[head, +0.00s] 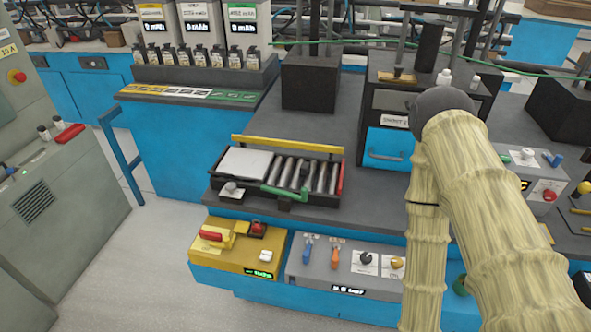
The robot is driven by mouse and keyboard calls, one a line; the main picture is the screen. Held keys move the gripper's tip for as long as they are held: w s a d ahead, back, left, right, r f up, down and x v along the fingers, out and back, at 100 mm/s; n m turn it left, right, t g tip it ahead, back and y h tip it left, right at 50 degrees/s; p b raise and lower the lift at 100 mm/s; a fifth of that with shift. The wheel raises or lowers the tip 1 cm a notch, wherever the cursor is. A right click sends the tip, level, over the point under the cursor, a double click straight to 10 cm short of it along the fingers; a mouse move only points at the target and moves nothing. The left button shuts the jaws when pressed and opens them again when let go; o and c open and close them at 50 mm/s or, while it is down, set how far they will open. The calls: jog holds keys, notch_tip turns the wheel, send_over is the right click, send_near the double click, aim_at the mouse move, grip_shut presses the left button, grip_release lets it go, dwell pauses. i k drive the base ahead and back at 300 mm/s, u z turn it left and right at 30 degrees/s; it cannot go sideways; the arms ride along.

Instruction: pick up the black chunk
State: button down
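No loose item is clearly the black chunk. A large black block (310,82) stands on the dark grey bench top, with dark posts rising from it. Another black block (560,112) stands at the far right, partly cut by the frame edge. I cannot tell whether either one is the chunk. My arm, pale and bamboo-textured, fills the right side and hides part of the bench behind it. My gripper's fingers do not show.
A black roller tray (318,199) with a grey-white slab (245,163) sits on the bench. A yellow control box (238,247) and a grey control panel (345,266) line the front. A grey cabinet (60,190) stands left. Pale floor is clear at lower left.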

aim_at(305, 168)
jog(key=k, duration=0.5)
jog(key=u, duration=0.85)
jog(key=i, duration=0.75)
jog(key=z, duration=0.65)
